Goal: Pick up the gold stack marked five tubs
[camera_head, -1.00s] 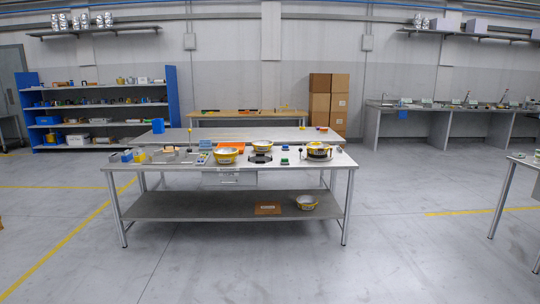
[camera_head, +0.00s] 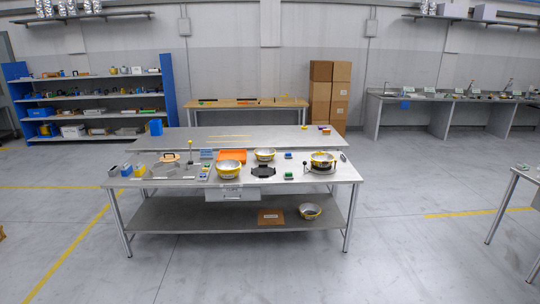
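Several gold-and-silver round tubs or bowls are in view, and any marking on them is too small to read. One gold tub (camera_head: 229,170) stands mid-table near the front edge. A second gold tub (camera_head: 264,155) stands behind it to the right. A third round gold-rimmed one (camera_head: 322,160) sits on a dark-handled device at the table's right. A fourth (camera_head: 310,211) rests on the lower shelf near its right side. I cannot tell which is the stack marked five tubs. Neither of my grippers is in view.
The grey worktable (camera_head: 200,195) also bears an orange tray (camera_head: 231,155), a black fixture (camera_head: 263,171) and small blue and green items. A brown box (camera_head: 271,216) lies on its lower shelf (camera_head: 190,213). The floor in front is clear. Another table (camera_head: 508,200) stands at the right.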

